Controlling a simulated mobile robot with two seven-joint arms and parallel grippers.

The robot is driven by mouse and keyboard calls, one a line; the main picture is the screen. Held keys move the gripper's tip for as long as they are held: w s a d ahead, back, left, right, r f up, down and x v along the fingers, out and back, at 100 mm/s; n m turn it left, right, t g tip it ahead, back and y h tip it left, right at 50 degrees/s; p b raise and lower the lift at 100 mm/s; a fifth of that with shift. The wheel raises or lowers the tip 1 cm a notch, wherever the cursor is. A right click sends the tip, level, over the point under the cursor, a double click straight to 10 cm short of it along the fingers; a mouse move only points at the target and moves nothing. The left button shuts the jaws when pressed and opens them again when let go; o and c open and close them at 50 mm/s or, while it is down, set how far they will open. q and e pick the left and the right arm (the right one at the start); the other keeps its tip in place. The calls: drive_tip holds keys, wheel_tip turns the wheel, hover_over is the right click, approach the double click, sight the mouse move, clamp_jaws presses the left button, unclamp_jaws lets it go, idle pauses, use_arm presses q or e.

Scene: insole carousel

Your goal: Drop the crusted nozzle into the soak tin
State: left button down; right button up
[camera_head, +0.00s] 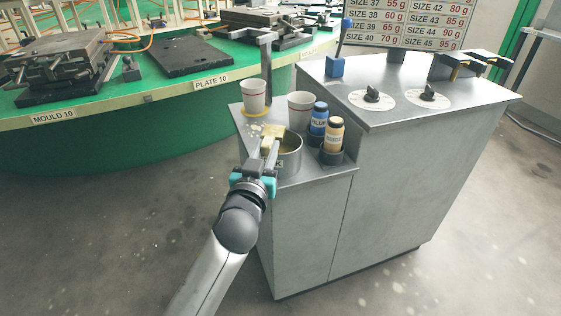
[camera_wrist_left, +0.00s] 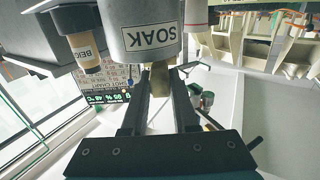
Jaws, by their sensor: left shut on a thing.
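The soak tin (camera_head: 292,160) is a round grey metal can on the low shelf of the grey cabinet. Its SOAK label shows upside down in the left wrist view (camera_wrist_left: 152,38). My left gripper (camera_head: 268,160) is at the tin's near left side, shut on the crusted nozzle (camera_head: 270,144), a pale yellowish piece. The nozzle also shows between the fingers in the left wrist view (camera_wrist_left: 160,80), partly hidden by them. It is close to the tin's rim; I cannot tell whether it touches. My right gripper is not in view.
A grey post (camera_head: 267,70) rises behind.

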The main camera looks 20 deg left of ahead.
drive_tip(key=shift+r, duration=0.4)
use_arm(q)
drive_tip(key=c, duration=0.6)
unclamp_jaws()
drive_tip(key=shift+f, duration=0.1)
drive_tip(key=shift+s+f, duration=0.1)
drive_tip(key=shift+s, duration=0.25)
drive_tip(key=s+d+p, duration=0.1)
drive_tip(key=s+p, duration=0.2)
drive_tip(key=s, duration=1.1)
drive_tip(key=shift+s, duration=0.25)
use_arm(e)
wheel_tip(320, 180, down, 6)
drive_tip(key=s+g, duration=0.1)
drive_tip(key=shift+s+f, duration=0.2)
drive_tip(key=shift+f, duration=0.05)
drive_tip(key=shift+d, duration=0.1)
